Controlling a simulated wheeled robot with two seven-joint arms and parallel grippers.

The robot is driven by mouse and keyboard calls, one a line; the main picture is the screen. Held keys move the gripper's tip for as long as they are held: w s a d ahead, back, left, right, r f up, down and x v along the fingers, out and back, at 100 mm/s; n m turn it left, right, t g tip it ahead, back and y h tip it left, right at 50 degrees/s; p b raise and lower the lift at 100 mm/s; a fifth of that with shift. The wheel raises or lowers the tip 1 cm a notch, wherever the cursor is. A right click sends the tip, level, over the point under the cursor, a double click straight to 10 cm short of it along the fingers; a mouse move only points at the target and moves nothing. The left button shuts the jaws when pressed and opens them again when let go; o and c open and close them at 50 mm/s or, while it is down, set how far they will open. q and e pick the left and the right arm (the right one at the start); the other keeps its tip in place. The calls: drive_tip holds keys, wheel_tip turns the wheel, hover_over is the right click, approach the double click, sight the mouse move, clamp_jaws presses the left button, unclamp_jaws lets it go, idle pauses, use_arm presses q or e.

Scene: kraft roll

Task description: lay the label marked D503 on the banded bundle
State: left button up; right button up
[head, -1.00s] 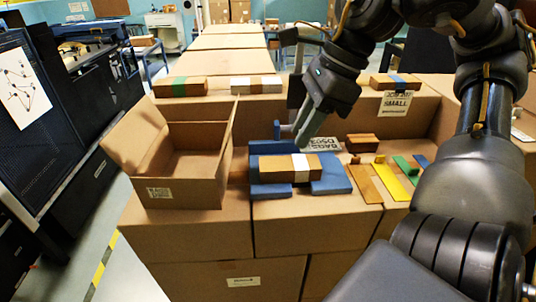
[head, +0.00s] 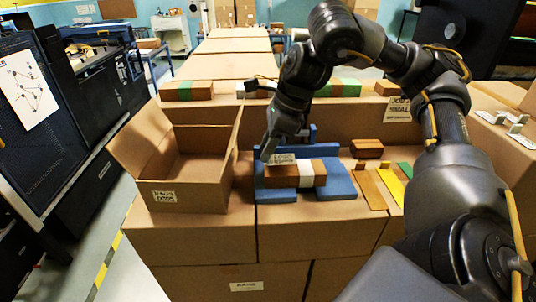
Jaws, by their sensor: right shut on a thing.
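The brown bundle with a white band (head: 305,174) lies in a blue fixture (head: 340,185) on the cartons in the middle. My right gripper (head: 268,150) reaches down from above, behind the bundle's left end. It is shut on a small printed label (head: 284,158). The label is over the left part of the bundle's top; its print is too small to read surely. I cannot tell whether it touches the bundle. My left gripper is out of view.
An open carton (head: 190,185) stands left of the fixture. A brown block (head: 367,149) and brown, yellow and green strips (head: 369,190) lie to the right. Banded bundles (head: 187,91) stand along the back ledge, where a sign marked SMALL (head: 400,108) hangs.

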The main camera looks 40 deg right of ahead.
sight(288, 158)
drive_tip(key=shift+d+f, duration=0.1)
drive_tip(key=shift+f, duration=1.15)
drive_tip(key=shift+f, duration=0.1)
drive_tip(key=o, duration=1)
drive_tip(key=shift+c, duration=0.2)
drive_tip(key=shift+r, duration=0.35)
drive_tip(key=p+v, duration=0.3)
drive_tip(key=v, duration=0.8)
drive_tip(key=shift+r, duration=0.3)
